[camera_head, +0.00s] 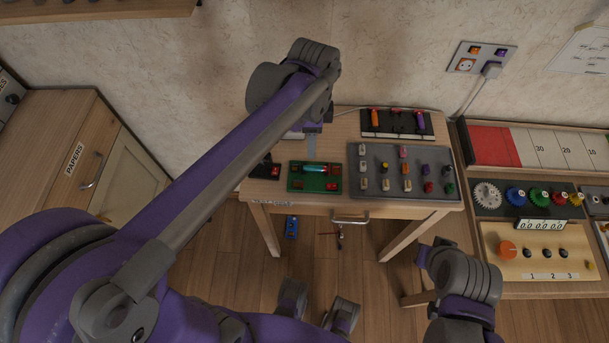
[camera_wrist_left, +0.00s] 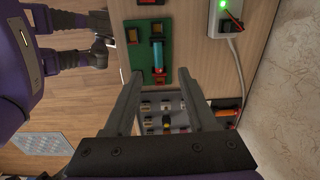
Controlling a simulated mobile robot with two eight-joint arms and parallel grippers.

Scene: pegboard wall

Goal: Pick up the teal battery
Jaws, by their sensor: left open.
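The teal battery (camera_head: 315,168) lies on a green board (camera_head: 294,184) on the small wooden table. In the left wrist view the battery (camera_wrist_left: 158,57), teal with a red end, lies on the green board (camera_wrist_left: 137,58), just beyond the fingertips. My left gripper (camera_wrist_left: 160,76) is open and empty, its two fingers apart and lined up with the near end of the battery. In the head view the left arm's wrist mostly hides this gripper above the table's back left part. My right arm shows at the lower right, but its gripper is not visible.
A grey tray (camera_head: 381,193) with several small parts is right of the green board. A black holder (camera_head: 374,130) with coloured cylinders is behind it. A white box (camera_wrist_left: 225,18) with a green light stands near the battery. A shelf with gears and knobs is at right.

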